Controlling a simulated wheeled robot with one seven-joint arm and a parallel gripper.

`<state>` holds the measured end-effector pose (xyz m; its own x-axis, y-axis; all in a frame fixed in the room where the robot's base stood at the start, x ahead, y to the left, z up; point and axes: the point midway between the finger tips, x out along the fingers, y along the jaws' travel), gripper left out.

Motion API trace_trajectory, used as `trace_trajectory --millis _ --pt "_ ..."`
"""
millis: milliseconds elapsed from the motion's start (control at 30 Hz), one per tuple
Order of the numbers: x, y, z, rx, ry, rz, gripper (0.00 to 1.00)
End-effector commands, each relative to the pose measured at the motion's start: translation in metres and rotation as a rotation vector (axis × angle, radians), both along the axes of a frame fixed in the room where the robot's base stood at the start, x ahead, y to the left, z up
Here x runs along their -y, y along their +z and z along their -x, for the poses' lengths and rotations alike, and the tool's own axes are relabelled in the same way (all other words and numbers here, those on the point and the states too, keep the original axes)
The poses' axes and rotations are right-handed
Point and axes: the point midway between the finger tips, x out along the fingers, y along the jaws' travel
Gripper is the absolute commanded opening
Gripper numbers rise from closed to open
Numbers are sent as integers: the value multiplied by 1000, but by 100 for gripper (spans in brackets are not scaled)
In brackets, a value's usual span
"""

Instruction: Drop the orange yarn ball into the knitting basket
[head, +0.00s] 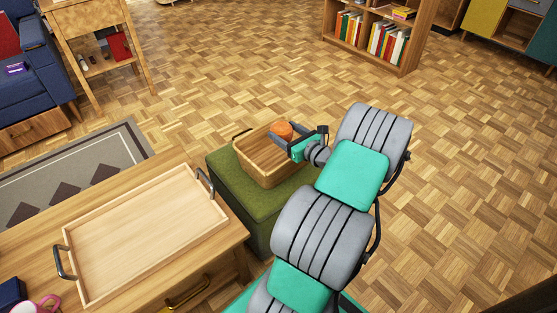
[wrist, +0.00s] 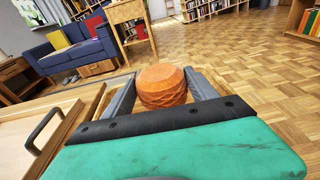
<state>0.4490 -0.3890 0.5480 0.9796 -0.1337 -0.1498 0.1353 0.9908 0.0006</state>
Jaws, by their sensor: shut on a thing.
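The orange yarn ball (head: 281,130) is between the fingers of my gripper (head: 285,133), which is shut on it. The ball also shows in the wrist view (wrist: 162,86), with a finger on each side. The knitting basket (head: 262,160) is a light wooden, open-topped basket with dark handles, standing on a green ottoman (head: 228,186). In the head view the ball appears over the far right part of the basket's opening. I cannot tell its exact height above the rim. My gripper and wrist hide part of the basket's right side.
A wooden table (head: 232,236) with a large empty wooden tray (head: 140,235) stands at the near left. A pink mug (head: 38,305) is at its corner. A blue sofa (head: 40,70) and a side table (head: 92,38) are far left. The parquet floor to the right is clear.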

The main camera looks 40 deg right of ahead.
Motion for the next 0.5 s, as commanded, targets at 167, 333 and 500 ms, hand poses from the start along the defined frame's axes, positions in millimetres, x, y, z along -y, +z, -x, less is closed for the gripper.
trace_trajectory --millis 167,333,500 --pt "0 -26 0 1 0 2 26" --pt "0 -26 0 1 1 1 26" --pt "0 -25 0 0 1 1 68"
